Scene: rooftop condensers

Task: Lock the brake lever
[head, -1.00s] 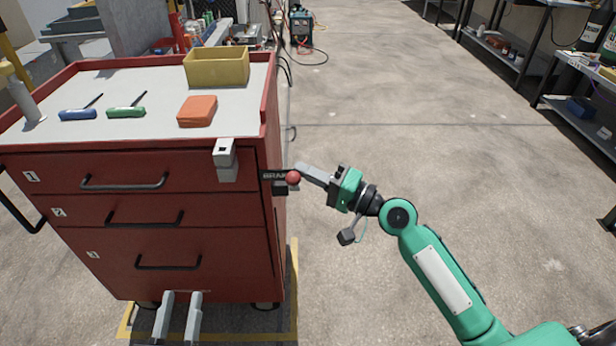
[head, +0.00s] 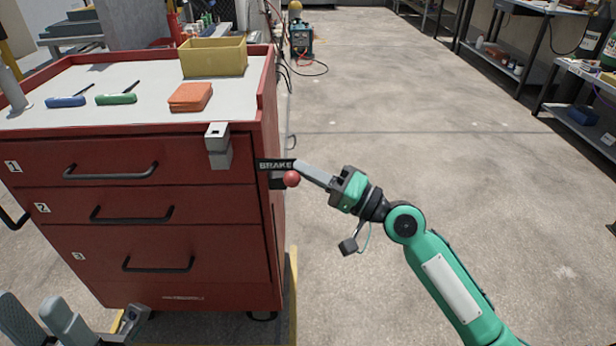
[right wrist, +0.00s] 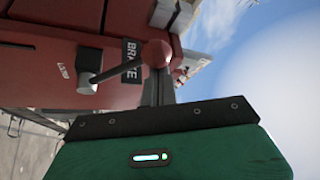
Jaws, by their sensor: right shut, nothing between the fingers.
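The brake lever is on the right side of the red tool cart. Its red ball knob (head: 291,179) shows just under the BRAKE plate (head: 276,165). In the right wrist view, a thin rod runs from a grey pivot (right wrist: 88,84) to the red knob (right wrist: 157,54); a LOCK mark (right wrist: 63,70) lies on the pivot's other side. My right gripper (head: 298,166) is shut and empty, its tips right beside the knob; I cannot tell whether they touch. My left gripper (head: 45,310) is low at the left, fingers apart, partly cut off by the frame.
The red tool cart (head: 150,200) carries a yellow bin (head: 213,57), an orange cloth-like block (head: 190,97) and blue and green-handled tools. A grey bracket (head: 218,145) hangs on its front corner. Shelving (head: 500,60) stands far right.

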